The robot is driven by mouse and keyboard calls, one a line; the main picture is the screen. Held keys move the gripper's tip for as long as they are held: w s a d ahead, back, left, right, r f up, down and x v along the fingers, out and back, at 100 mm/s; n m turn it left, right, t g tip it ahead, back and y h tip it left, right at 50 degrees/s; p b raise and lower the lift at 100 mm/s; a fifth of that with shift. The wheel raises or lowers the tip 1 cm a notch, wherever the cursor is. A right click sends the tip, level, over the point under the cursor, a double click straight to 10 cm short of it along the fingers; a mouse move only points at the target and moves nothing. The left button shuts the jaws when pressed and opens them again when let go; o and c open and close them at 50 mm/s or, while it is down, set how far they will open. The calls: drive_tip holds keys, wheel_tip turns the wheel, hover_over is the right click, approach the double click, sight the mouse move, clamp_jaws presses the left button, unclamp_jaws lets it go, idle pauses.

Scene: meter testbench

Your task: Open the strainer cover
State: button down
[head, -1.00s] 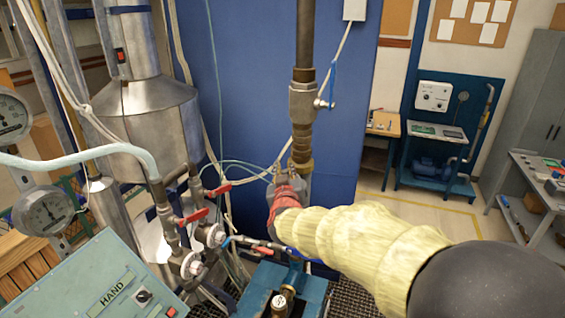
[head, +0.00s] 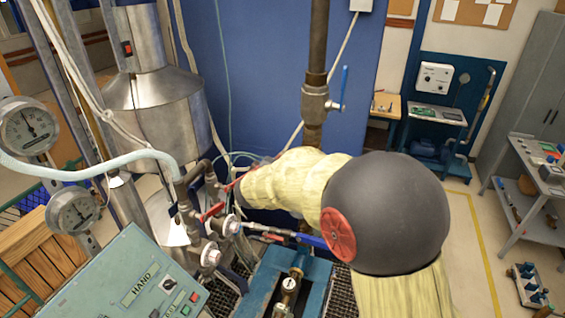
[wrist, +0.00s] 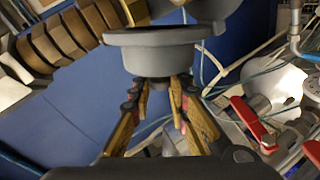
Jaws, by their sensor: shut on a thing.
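In the wrist view, my gripper (wrist: 160,88) has its two yellow-and-dark fingers on either side of a short stub under a grey, wide-rimmed round piece, which looks like the strainer cover (wrist: 165,38). The gripper is shut on this stub. Another grey rounded part (wrist: 200,10) shows above the cover; I cannot tell whether the two touch. In the head view, my yellow-sleeved arm reaches left toward the pipes and hides the gripper and the cover.
Red-handled valves (head: 214,212) stand close to my arm, and also show in the wrist view (wrist: 250,122). A vertical pipe with a blue-handled valve (head: 316,100) rises behind. Gauges (head: 28,125) and a control box (head: 130,285) stand left. Floor at right is partly open.

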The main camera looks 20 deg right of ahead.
drive_tip(key=shift+w+a+f+n+g+h, duration=0.45)
drive_tip(key=shift+a+f+n+h, duration=0.2)
drive_tip(key=shift+n, duration=0.3)
drive_tip(key=shift+w+a+f+n+g+h, duration=0.4)
drive_tip(key=shift+a+f+n+h, duration=0.2)
drive_tip(key=shift+n, duration=0.35)
drive_tip(key=shift+w, duration=0.1)
drive_tip(key=c, duration=1.7)
unclamp_jaws()
drive_tip(key=shift+c, duration=0.2)
drive_tip(key=v, duration=1.2)
